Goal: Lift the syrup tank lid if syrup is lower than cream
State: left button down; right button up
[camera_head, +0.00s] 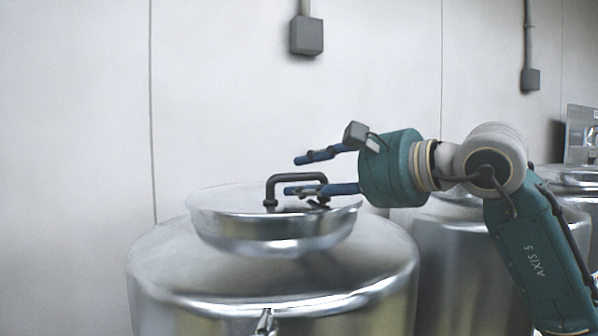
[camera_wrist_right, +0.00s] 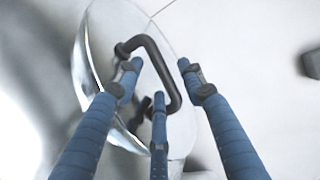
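A shiny steel tank (camera_head: 270,283) stands in the front middle of the head view. Its round lid (camera_head: 225,205) is on top, with a dark bar handle (camera_head: 270,188); no label shows which tank it is. My right gripper (camera_head: 293,175) is at the handle, one finger above the bar and another at its height. In the right wrist view, the fingers (camera_wrist_right: 160,76) are spread apart around the handle (camera_wrist_right: 158,62), with the bar between them; I see no firm grip. The lid (camera_wrist_right: 95,50) shows beneath. My left gripper is not in view.
A second steel tank (camera_head: 450,250) stands right of the first, partly behind my right arm. Another tank (camera_head: 575,180) is at the far right edge. A pale wall (camera_head: 220,80) with grey boxes (camera_head: 306,37) is behind. No syrup or cream level is readable.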

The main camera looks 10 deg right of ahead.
jog(key=shift+x, duration=1.2)
grip_shut()
jog(key=shift+r+p, duration=0.1)
jog(key=shift+p, duration=0.25)
